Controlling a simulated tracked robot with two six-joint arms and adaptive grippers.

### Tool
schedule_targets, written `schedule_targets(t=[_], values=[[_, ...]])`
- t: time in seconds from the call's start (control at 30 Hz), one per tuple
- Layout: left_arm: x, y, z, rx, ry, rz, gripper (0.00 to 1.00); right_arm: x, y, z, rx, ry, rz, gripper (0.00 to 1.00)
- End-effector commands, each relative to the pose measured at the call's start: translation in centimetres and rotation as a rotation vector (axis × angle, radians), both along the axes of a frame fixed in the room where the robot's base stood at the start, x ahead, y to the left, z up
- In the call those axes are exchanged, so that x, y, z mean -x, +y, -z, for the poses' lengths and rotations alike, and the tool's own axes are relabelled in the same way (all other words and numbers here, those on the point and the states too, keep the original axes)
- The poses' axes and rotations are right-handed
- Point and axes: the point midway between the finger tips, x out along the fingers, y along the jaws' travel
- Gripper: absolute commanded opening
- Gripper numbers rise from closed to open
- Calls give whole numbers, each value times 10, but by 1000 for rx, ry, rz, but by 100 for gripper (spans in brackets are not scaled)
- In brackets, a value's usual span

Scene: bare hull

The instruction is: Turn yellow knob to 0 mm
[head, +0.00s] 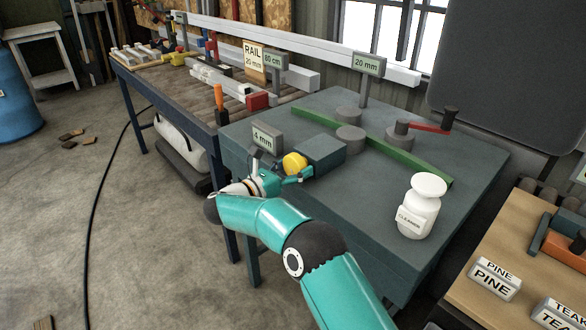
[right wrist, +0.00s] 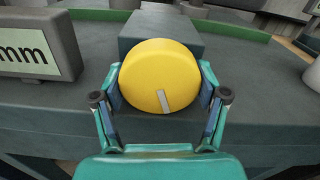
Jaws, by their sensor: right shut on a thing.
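The yellow knob (head: 294,163) sits on the front of a dark grey-green box (head: 322,152) on the machine table. In the right wrist view the knob (right wrist: 158,76) fills the middle, with a pale pointer mark pointing down and slightly right. My right gripper (head: 284,176) is shut on the knob, its fingers at the knob's left and right sides in the right wrist view (right wrist: 160,90). A small display (head: 265,138) left of the knob reads what looks like "4 mm"; its first character is small. My left gripper is not in view.
A green fence (head: 375,145) crosses the table behind the box. A white cleaner bottle (head: 419,207) stands at the right, and a red-handled crank (head: 428,127) behind it. A second display (head: 368,64) reads "20 mm". The table between box and bottle is clear.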

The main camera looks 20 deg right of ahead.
Motion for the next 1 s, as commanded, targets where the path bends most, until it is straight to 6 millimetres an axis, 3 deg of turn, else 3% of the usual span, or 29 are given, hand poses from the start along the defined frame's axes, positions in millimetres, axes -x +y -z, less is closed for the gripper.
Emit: schedule_targets(t=[0.33, 0.73, 0.77, 0.9, 1.0], values=[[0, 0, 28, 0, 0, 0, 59, 2, -2, 4, 62, 172, 6, 38], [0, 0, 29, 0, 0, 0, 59, 2, -2, 0, 84, 235, 7, 38], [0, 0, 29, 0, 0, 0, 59, 2, -2, 0, 84, 235, 7, 76], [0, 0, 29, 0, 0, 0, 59, 2, -2, 0, 84, 235, 6, 99], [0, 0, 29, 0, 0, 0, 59, 1, -2, 0, 84, 234, 5, 99]])
